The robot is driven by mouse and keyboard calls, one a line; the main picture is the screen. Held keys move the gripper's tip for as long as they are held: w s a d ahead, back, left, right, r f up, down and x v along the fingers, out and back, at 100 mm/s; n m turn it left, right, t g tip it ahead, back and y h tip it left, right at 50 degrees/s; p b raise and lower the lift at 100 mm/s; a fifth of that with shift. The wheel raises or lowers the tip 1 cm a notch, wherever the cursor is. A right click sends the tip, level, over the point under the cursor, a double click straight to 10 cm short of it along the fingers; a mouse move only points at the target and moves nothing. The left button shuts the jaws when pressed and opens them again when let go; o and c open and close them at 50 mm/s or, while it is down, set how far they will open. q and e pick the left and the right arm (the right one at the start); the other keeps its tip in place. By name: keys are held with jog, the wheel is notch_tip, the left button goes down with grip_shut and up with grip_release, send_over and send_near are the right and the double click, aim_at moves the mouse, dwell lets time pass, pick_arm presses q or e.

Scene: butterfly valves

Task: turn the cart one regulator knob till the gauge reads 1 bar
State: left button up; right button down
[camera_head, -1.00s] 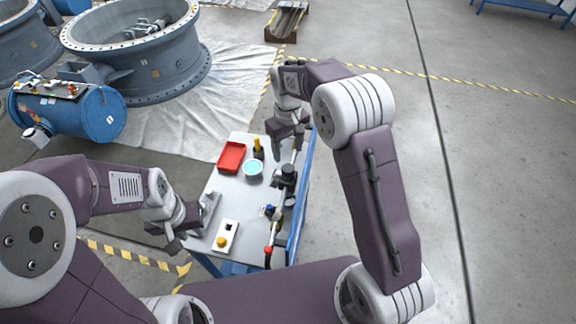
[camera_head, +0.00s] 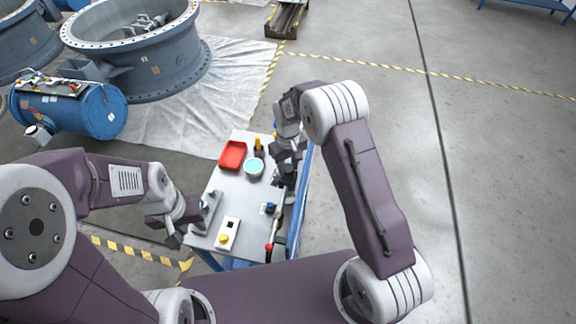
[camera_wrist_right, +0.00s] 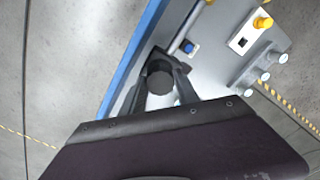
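The cart (camera_head: 252,212) is a grey-topped blue table below me. A black round regulator knob (camera_wrist_right: 158,78) shows in the right wrist view, between the fingers of my right gripper (camera_wrist_right: 163,84). The fingers stand on either side of it; I cannot tell whether they touch it. In the head view my right gripper (camera_head: 287,172) is low over the cart's right edge and hides the knob. My left gripper (camera_head: 187,230) is by the cart's left edge, beside a grey bracket (camera_head: 210,201); its fingers are not clear. No gauge reading is legible.
The cart top holds a red tray (camera_head: 233,155), a bowl with cyan contents (camera_head: 254,168), a yellow-and-black item (camera_head: 258,147) and a white box with a yellow button (camera_head: 228,234). A pipe with a red end (camera_head: 269,247) runs along the right edge. Open floor lies to the right.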

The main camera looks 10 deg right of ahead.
jog(key=shift+f+m+b, duration=0.15)
jog(key=shift+m+b, duration=0.2)
jog(key=shift+m, duration=0.65)
jog(key=c, duration=0.9)
grip_release()
